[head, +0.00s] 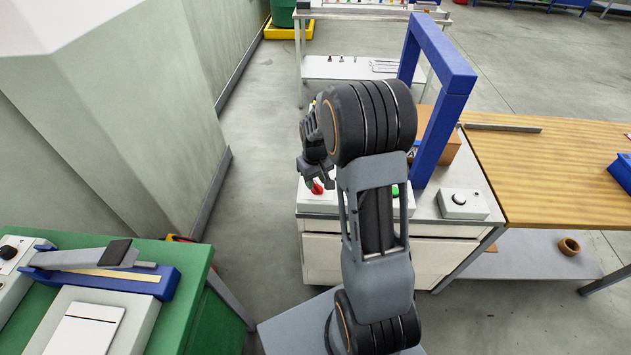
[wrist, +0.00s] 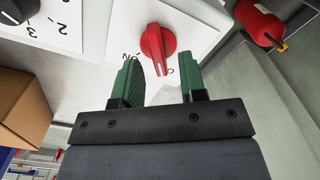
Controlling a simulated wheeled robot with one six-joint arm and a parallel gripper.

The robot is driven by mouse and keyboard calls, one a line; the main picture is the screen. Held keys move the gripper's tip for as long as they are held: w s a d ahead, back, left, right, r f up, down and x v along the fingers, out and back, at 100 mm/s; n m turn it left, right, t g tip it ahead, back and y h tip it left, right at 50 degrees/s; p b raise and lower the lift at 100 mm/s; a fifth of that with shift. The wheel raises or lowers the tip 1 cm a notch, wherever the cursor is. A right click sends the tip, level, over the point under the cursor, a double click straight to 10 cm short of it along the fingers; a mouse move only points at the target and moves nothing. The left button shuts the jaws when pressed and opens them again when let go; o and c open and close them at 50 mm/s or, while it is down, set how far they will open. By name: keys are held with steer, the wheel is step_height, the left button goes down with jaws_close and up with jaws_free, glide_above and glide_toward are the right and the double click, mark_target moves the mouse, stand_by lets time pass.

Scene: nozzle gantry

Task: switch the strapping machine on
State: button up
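The strapping machine is a pale cabinet (head: 328,258) with a blue arch (head: 438,128) over its top. A red rotary switch (wrist: 158,42) sits on a white plate (wrist: 205,30) marked ON and 0. In the head view the red switch (head: 317,188) shows just below my gripper (head: 318,172), partly covered by it. The switch lies just beyond the fingertips, roughly centred across the gap. I cannot tell which mark its handle points to.
A black dial (wrist: 28,12) with numbers and a cardboard box (wrist: 22,105) are to the left in the wrist view. A red cylinder (wrist: 258,22) is at upper right. A grey box with a knob (head: 462,204) stands right of the arch, beside a wooden table (head: 545,165). A green bench (head: 185,290) is left.

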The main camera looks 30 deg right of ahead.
steer(key=shift+f, duration=0.65)
jaws_close()
